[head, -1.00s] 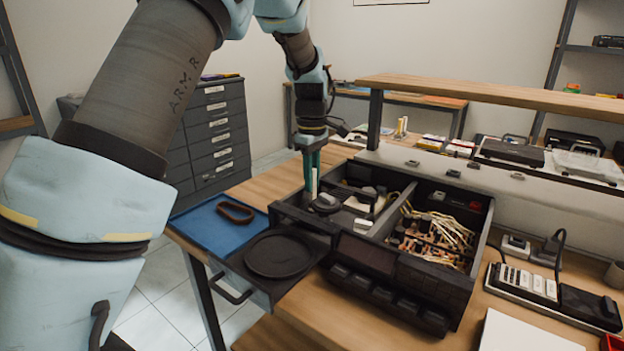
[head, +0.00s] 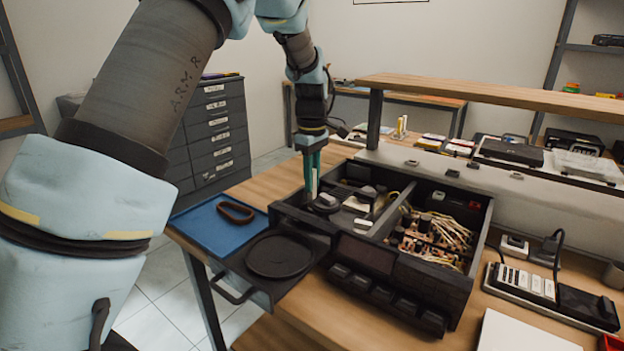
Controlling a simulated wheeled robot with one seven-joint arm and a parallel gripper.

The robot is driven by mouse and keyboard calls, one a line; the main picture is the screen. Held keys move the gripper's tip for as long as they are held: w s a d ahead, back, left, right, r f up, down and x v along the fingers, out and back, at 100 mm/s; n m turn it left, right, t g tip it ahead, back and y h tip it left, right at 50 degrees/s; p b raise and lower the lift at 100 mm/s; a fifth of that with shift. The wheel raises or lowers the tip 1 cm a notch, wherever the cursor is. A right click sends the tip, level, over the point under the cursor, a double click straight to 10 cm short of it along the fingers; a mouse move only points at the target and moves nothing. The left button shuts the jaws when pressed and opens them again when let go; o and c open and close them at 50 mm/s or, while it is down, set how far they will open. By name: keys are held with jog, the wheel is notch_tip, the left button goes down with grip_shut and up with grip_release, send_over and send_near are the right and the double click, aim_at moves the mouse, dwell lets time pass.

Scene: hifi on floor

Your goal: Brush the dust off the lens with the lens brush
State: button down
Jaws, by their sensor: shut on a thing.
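My gripper (head: 312,178) points straight down over the left part of an open dark equipment case (head: 365,255). It is shut on a thin pale upright piece, probably the lens brush (head: 314,184), of which only a sliver shows between the fingers. Just below the fingertips is a small round dark piece with a lighter top, probably the lens (head: 325,202); I cannot tell whether the brush touches it. Any dust is too small to see.
A blue tray (head: 205,228) with a brown ring (head: 236,212) lies left of the case. A round black dish (head: 279,254) sits in front. Wires fill the case's right compartment. A wooden shelf (head: 490,95) rises behind.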

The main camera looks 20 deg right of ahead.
jog(key=shift+w+d+p, duration=0.2)
jog(key=shift+d+p, duration=0.15)
jog(key=shift+p, duration=0.05)
jog(key=shift+f, duration=0.35)
dwell(1.2)
jog(key=shift+s+a, duration=0.4)
jog(key=shift+a, duration=0.4)
jog(key=shift+d+r+p, duration=0.1)
jog(key=shift+r+p, duration=0.2)
jog(key=shift+p, duration=0.3)
dwell(0.9)
jog(key=shift+f, duration=0.3)
dwell(1.1)
jog(key=shift+w+d+p, duration=0.45)
jog(key=shift+d+p, duration=0.05)
jog(key=shift+d, duration=0.3)
jog(key=shift+a+r+p, duration=0.1)
jog(key=shift+r+p, duration=0.15)
jog(key=shift+p, duration=0.3)
dwell(1.0)
